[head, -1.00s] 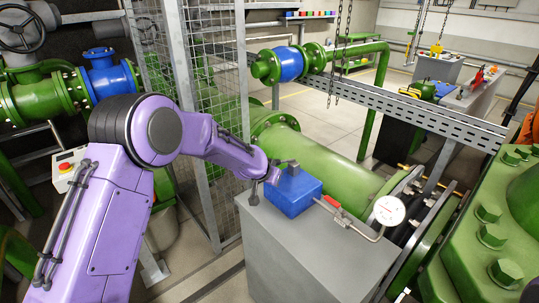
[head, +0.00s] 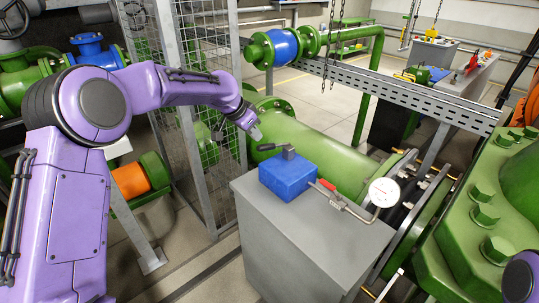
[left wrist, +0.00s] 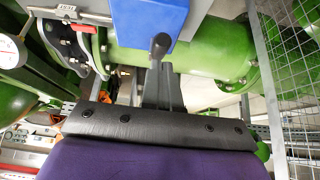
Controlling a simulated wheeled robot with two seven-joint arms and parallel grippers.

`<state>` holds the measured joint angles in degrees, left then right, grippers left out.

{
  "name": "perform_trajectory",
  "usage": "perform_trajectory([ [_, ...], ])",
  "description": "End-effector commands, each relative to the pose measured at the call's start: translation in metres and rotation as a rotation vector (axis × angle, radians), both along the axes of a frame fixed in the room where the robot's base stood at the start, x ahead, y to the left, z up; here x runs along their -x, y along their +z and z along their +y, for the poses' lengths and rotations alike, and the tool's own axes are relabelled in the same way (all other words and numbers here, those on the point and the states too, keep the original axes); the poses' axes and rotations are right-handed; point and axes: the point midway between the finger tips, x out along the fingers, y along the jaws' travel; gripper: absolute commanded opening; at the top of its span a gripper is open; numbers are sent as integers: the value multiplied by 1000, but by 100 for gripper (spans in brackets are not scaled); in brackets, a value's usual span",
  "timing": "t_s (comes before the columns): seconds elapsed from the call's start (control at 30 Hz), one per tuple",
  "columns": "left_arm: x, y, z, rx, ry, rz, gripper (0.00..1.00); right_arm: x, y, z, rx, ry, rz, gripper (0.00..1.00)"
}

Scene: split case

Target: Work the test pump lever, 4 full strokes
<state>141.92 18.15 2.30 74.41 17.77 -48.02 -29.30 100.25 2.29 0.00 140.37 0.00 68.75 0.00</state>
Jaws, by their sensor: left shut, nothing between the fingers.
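The test pump is a blue block (head: 287,180) on top of a grey cabinet. My right gripper is not in view.
A dial gauge (head: 383,191) and a red-handled valve (head: 327,185) sit on a pipe right of the pump. The grey cabinet (head: 310,240) stands before a large green pipe (head: 320,150). A mesh fence (head: 212,100) stands to the left, close to my left arm.

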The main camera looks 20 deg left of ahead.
Motion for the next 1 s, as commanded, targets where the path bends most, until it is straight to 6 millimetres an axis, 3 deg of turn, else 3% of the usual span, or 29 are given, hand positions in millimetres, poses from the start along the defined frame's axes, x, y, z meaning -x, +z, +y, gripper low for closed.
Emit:
perform_trajectory([
  [0.03, 0, -11, 0, 1, 0, 1, 0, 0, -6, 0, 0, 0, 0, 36],
  [0.17, 1, -21, 0, 1, 0, 1, 0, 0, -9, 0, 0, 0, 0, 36],
  [0.57, 1, -24, 0, 1, -1, 0, 0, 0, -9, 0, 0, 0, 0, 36],
  [1.0, 1, -45, 0, 2, 0, 0, 0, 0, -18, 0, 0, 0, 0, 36],
])
